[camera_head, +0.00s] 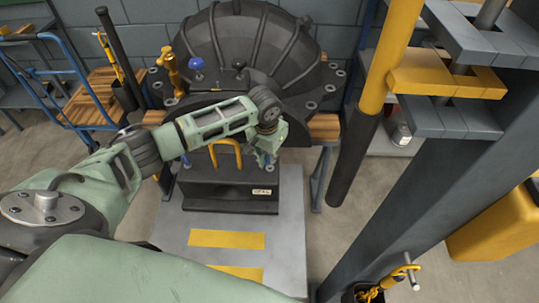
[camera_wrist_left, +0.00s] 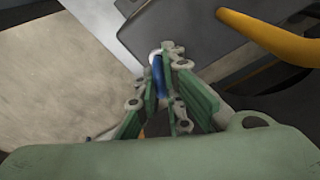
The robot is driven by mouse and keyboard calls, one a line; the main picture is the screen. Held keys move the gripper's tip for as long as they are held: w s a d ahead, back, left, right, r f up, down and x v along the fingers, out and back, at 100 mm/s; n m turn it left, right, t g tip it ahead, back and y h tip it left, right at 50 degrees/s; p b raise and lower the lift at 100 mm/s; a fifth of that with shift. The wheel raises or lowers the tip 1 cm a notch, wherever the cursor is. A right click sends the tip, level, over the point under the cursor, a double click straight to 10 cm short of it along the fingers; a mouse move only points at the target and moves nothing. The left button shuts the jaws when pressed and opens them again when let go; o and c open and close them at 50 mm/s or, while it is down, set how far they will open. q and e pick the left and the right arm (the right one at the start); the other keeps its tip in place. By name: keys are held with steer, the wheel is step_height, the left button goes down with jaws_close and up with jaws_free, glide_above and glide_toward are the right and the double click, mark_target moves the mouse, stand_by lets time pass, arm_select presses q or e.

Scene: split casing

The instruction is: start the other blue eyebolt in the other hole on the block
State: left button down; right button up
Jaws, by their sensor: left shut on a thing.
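My left gripper (camera_head: 268,160) is over the right end of the dark block (camera_head: 230,195), which has a small pale label on its front. In the left wrist view the gripper (camera_wrist_left: 164,80) is shut on a blue eyebolt (camera_wrist_left: 158,72), beside the edge of the grey block (camera_wrist_left: 195,25). I cannot tell whether the eyebolt touches the block, and the hole is hidden. Another small blue piece (camera_head: 187,160) shows at the block's left end, partly behind my arm. A yellow handle (camera_head: 228,148) rises from the block between them. My right gripper is not in view.
A large dark ribbed casing (camera_head: 240,45) stands behind the block, with a blue knob (camera_head: 195,62) and a brass fitting (camera_head: 171,68). A grey column with yellow clamps (camera_head: 440,82) stands to the right. The grey plate (camera_head: 285,225) in front is clear.

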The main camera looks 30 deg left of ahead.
arm_select(q)
steer(key=shift+f, duration=0.5)
